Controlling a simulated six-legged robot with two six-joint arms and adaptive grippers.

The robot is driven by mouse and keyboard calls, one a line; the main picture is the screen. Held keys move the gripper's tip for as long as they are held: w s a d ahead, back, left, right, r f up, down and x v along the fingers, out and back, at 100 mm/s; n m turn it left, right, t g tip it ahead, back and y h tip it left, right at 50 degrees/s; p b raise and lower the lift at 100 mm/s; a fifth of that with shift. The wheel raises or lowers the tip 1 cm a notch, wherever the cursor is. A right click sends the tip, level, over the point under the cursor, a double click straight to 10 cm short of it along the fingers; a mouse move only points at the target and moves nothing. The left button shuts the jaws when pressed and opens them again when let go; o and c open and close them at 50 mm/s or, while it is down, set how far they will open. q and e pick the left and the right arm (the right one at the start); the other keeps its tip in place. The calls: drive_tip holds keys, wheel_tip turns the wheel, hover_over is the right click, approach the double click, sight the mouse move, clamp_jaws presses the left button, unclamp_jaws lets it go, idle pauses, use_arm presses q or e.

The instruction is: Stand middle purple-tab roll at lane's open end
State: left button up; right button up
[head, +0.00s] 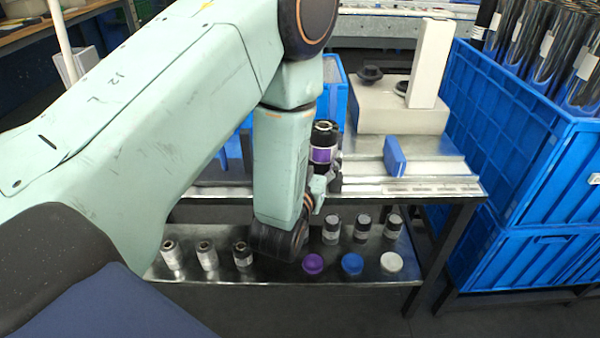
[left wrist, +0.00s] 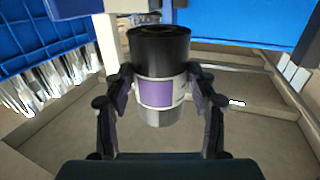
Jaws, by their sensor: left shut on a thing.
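The purple-tab roll (head: 323,148) is black with a purple and white label band. My left gripper (head: 318,190) is shut on it, around its label band, and holds it roughly upright at the height of the upper shelf. In the left wrist view the roll (left wrist: 160,75) sits between the two fingers (left wrist: 160,97). The steel lane (head: 430,170) with a raised edge runs along the upper shelf behind and to the right. My arm hides the lane's left part. I cannot tell whether the roll touches the shelf. My right gripper is not in view.
A blue block (head: 394,156) stands on the lane. A wrapper machine (head: 402,107) stands behind. Blue crates (head: 530,140) with dark rolls stand at right.

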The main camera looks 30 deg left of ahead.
use_arm(q)
drive_tip(key=w+a+r+n+y, duration=0.25)
drive_tip(key=w+a, duration=0.25)
drive_tip(key=a, duration=0.4)
drive_tip(key=shift+m+g, duration=0.3)
drive_tip(key=shift+m, duration=0.15)
wheel_tip(320, 180, down, 5)
drive_tip(key=b, duration=0.3)
drive_tip(key=shift+s, duration=0.15)
drive_tip(key=shift+a+f, duration=0.15)
drive_tip(key=shift+f, duration=0.5)
drive_tip(key=f, duration=0.1)
drive_tip(key=f+b, duration=0.1)
drive_tip(key=shift+d+f, duration=0.25)
drive_tip(key=shift+f, duration=0.15)
drive_tip(key=shift+f+b, duration=0.3)
drive_tip(key=shift+a, duration=0.15)
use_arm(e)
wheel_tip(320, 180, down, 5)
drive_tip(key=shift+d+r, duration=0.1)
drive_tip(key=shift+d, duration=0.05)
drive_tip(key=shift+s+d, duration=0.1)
